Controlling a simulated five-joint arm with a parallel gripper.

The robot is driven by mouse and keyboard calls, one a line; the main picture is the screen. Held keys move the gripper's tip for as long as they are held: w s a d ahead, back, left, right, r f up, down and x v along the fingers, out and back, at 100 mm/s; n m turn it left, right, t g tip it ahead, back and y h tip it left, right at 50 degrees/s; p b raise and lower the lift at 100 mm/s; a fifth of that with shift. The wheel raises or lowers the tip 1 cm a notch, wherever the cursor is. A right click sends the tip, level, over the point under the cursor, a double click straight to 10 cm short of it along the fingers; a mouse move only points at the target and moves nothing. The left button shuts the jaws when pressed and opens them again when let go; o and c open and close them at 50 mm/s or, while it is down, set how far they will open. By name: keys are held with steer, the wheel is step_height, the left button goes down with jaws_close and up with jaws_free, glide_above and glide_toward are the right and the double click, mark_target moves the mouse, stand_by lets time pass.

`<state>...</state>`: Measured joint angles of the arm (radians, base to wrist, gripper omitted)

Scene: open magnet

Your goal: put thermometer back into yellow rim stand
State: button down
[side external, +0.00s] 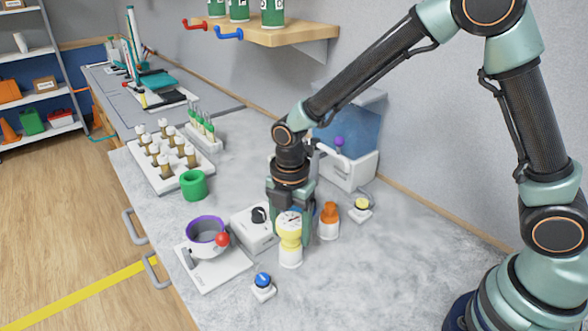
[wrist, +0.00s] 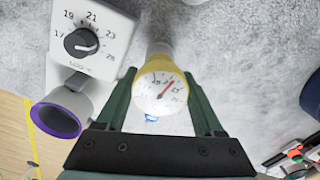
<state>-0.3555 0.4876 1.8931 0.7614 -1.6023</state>
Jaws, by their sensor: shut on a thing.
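The thermometer (wrist: 160,94) has a round white dial with a red needle and a yellow bezel. It sits between the two green fingers of my gripper (wrist: 160,104) in the wrist view. A white cylindrical stand (side external: 290,257) with a yellow upper part is directly below the dial. I cannot tell whether the thermometer's lower end is inside the stand or just above it; the contact is hidden.
A white box with a black knob (side external: 258,228) stands close to the left. A purple-rimmed cup (side external: 207,230) on a white plate is farther left. An orange-topped bottle (side external: 329,218) stands close to the right. A blue-knobbed piece (side external: 263,284) is in front. The counter at front right is clear.

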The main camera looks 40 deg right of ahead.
jaws_free()
steer(key=shift+f, duration=0.1)
step_height(320, 180, up, 11)
steer(key=shift+r, duration=0.2)
steer(key=s+d+r+m+t, duration=0.2)
steer(key=s+d+m, duration=0.3)
steer(key=m, duration=0.6)
steer(key=s+d+r+m+t, duration=0.3)
steer(key=s+d+r+m, duration=0.1)
steer(key=d+m, duration=0.5)
steer(key=shift+s+r+m+t, duration=0.35)
steer(key=shift+r+m, duration=0.3)
steer(key=shift+m, duration=0.55)
